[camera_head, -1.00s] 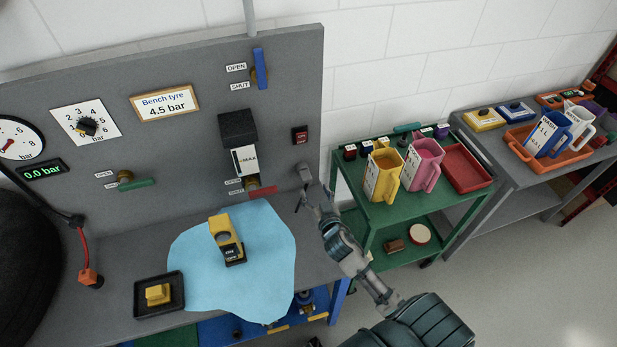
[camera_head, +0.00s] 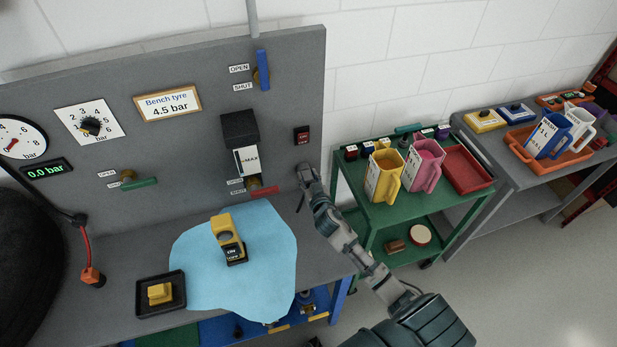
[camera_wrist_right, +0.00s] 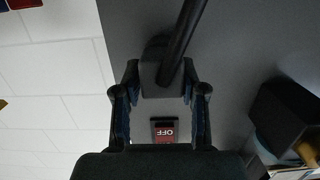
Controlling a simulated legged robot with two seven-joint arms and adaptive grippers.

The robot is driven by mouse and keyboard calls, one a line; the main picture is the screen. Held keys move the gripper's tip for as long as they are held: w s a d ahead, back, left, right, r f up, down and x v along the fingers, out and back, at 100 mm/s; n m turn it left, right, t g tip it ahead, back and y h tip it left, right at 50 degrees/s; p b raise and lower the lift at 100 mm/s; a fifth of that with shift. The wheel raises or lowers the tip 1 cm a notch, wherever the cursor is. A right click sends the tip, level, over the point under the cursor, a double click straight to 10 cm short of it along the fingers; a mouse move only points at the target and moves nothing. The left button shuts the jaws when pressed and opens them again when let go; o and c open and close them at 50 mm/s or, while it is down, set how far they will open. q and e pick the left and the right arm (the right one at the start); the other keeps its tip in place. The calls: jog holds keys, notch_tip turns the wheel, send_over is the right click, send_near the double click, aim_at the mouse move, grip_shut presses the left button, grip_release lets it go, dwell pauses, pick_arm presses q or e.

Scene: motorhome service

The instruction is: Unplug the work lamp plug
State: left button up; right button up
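A grey block-shaped plug (camera_wrist_right: 160,88) with a thick dark cable (camera_wrist_right: 182,38) shows in the right wrist view, against the grey panel. My right gripper (camera_wrist_right: 160,72) is open, with one finger on each side of the plug. Small gaps seem to show between the fingers and the plug. In the head view my right gripper (camera_head: 305,174) is at the panel's lower right edge and hides most of the plug. My left gripper is not in view.
A switch (camera_head: 302,135) sits above the plug; it reads OFF in the wrist view (camera_wrist_right: 164,131). The red-handled valve (camera_head: 264,192) and a black box (camera_head: 240,130) are left of my gripper. A yellow-black device (camera_head: 229,238) stands on a blue cloth (camera_head: 195,260). A green cart (camera_head: 358,190) stands right.

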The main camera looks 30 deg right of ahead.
jog(key=shift+a+r, duration=0.1)
jog(key=shift+a, duration=0.05)
jog(key=c, duration=0.5)
jog(key=shift+o, duration=1.2)
grip_shut()
jog(key=shift+s, duration=0.25)
jog(key=shift+s+a, duration=0.15)
jog(key=shift+s, duration=0.25)
